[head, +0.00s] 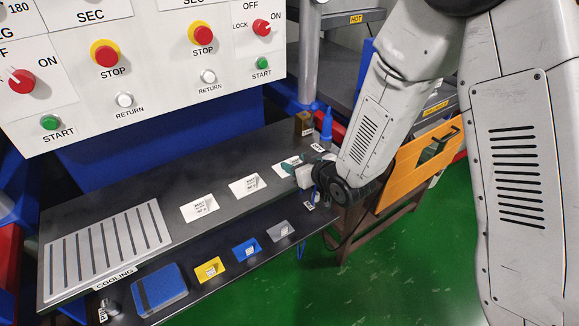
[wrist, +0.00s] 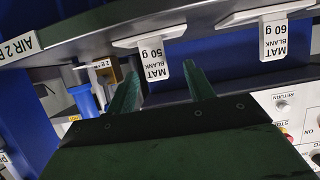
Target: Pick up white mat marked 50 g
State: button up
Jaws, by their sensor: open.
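That mat's print is too small to read there.
A white mat marked 60 g (wrist: 273,35) is beside it. The dark shelf (head: 150,192) also holds a slatted cooling rack (head: 105,243). Yellow (head: 210,270), blue (head: 246,248) and grey (head: 280,231) cards lie on the lower front ledge. A control panel (head: 150,60) stands behind. A blue bottle (head: 326,125) is near my gripper.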

aim_at(295, 160)
jog(key=x, duration=0.4)
jog(key=shift+w+d, duration=0.15)
jog(key=c, duration=1.1)
